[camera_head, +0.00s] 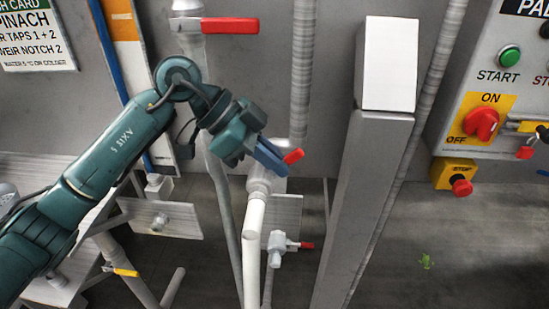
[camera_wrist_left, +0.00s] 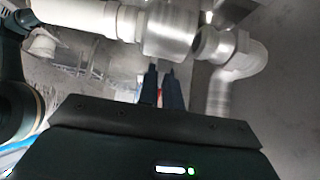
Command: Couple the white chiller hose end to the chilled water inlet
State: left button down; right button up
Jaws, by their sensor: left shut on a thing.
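The white chiller hose (camera_head: 254,225) rises in the middle of the head view to a wider pale collar (camera_head: 263,180). In the left wrist view, the hose (camera_wrist_left: 82,14) and collar (camera_wrist_left: 170,32) meet a pale fitting (camera_wrist_left: 212,46) with an elbow (camera_wrist_left: 245,58). The collar looks in line with the fitting; I cannot tell whether they are locked. My left gripper (camera_head: 276,160) is just above the collar, its blue fingers shut on a red lever (camera_head: 293,156). Its fingers (camera_wrist_left: 163,80) partly hide the lever in the wrist view. My right gripper is out of view.
A valve with a red handle (camera_head: 230,25) is above, and a smaller red-handled valve (camera_head: 278,249) is below. A grey post (camera_head: 362,200) stands right of the hose. The control panel (camera_head: 478,85) and stop button (camera_head: 461,187) are farther right. Open floor shows lower right.

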pick_arm(q)
jog(key=shift+w+d+r, duration=0.1)
jog(key=shift+w+d, duration=0.05)
jog(key=shift+w, duration=1.95)
jog(key=c, duration=1.5)
grip_release()
